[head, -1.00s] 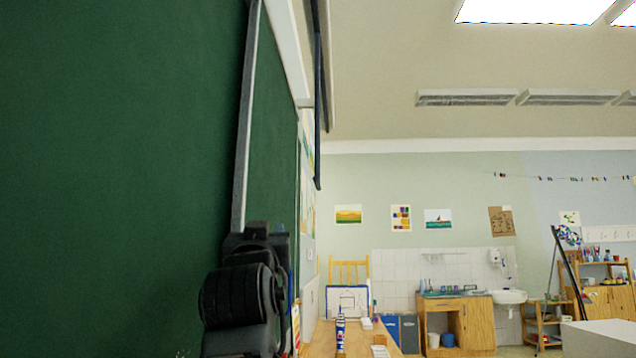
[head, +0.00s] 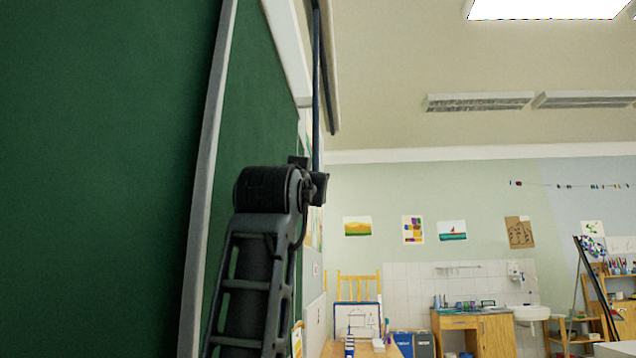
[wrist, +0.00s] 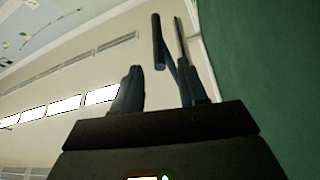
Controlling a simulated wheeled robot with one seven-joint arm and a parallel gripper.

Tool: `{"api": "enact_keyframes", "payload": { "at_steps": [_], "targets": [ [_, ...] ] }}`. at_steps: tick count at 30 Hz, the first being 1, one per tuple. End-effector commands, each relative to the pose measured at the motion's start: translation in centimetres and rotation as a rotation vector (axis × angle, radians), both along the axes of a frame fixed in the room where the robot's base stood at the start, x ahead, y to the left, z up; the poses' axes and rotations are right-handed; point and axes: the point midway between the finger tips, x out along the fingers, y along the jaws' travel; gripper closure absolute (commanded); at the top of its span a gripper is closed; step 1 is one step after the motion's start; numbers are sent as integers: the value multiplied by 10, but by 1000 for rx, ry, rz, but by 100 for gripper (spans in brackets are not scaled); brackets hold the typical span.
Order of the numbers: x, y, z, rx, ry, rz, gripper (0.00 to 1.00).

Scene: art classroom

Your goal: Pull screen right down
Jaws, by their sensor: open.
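The screen looks rolled up high on the right, as a long slim casing (head: 331,85) near the ceiling. A long dark bar (head: 316,90) hangs beside it, next to the green board. My gripper (head: 316,184) is raised at the bar's lower end, which it partly hides in the head view. The wrist view shows my gripper (wrist: 160,88) open, with its two dark fingers apart. A dark cylindrical bar (wrist: 157,40) shows beyond and between the fingers, with a thin piece slanting toward the right finger. I cannot tell whether the bar touches a finger.
The large green board (head: 95,150) with its metal edge (head: 205,150) stands close on the left. A table with small items is low at centre, and a wooden cabinet (head: 495,335) with a sink is at the back wall. The air right of my arm is clear.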

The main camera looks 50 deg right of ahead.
Motion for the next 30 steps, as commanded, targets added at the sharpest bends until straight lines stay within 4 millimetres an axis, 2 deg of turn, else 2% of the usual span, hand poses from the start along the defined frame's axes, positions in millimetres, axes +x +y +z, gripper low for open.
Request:
{"api": "enact_keyframes", "payload": {
  "at_steps": [16, 28, 30],
  "targets": [
    [35, -54, 27, 2, 2, -3, 58],
    [39, -60, 29, 0, 0, -1, 58],
    [39, -60, 29, 0, 0, -1, 64]
  ]
}}
